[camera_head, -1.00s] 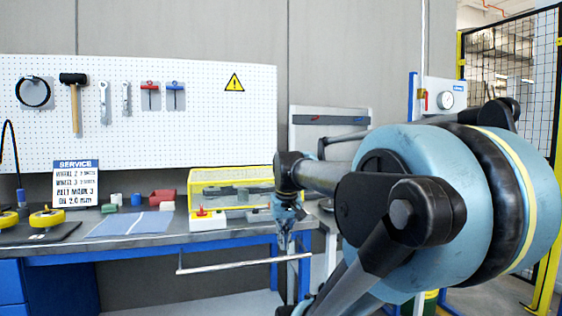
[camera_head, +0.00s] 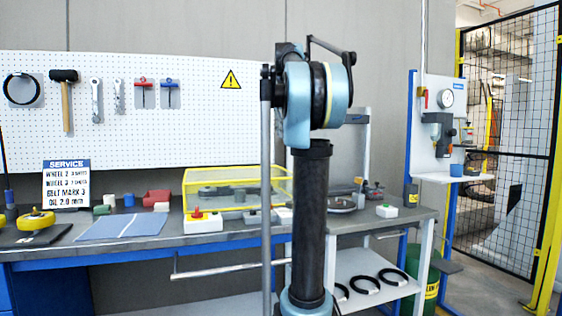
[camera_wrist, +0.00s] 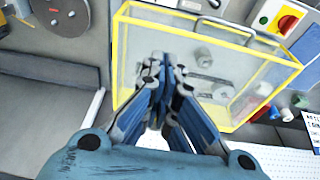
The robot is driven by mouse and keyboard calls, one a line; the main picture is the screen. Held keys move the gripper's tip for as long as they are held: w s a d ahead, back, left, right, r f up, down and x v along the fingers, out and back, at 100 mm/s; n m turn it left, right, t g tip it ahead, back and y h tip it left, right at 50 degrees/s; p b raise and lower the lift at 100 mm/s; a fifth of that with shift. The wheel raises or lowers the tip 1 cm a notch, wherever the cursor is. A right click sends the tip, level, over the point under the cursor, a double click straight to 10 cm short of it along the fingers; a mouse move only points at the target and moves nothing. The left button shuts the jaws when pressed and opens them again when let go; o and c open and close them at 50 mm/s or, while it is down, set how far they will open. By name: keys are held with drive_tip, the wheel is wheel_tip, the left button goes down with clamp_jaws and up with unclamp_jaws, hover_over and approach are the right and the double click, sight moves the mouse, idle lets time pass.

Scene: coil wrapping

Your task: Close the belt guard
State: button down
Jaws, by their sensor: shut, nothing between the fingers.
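The belt guard (camera_head: 240,184) is a clear box with yellow edges on the bench, left of my arm in the head view. In the wrist view the guard (camera_wrist: 120,62) fills the upper middle, with a grey bar handle (camera_wrist: 225,28) along its upper edge. Grey parts show through its clear panel. I cannot tell whether it is fully closed. My gripper (camera_wrist: 166,68) is shut and empty, in front of the guard's left part in the wrist view. Contact with the guard is not clear. In the head view my arm hides the gripper.
A blue-grey mat (camera_head: 135,227), small blocks and a service sign (camera_head: 66,184) are to the left. A gauge panel (camera_head: 440,120) stands right. Black rings (camera_head: 358,285) lie on the lower shelf.

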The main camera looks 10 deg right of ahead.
wheel_tip(320, 180, up, 2)
drive_tip(key=w+d+r, duration=0.1)
drive_tip(key=w, duration=0.2)
hover_over(282, 177)
drive_tip(key=f, duration=0.8)
drive_tip(key=s+f, duration=0.1)
drive_tip(key=f, duration=0.4)
drive_tip(key=shift+a, duration=0.2)
drive_tip(key=shift+f, duration=0.5)
drive_tip(key=shift+f, duration=0.1)
drive_tip(key=shift+s+f+t, duration=0.2)
drive_tip(key=shift+f+t, duration=0.15)
drive_tip(key=shift+f, duration=0.55)
drive_tip(key=shift+s+f+t, duration=0.15)
drive_tip(key=shift+f+t, duration=0.15)
drive_tip(key=shift+f, duration=0.65)
drive_tip(key=shift+s+f+t, duration=0.2)
drive_tip(key=shift+f+t, duration=0.15)
drive_tip(key=shift+f, duration=0.55)
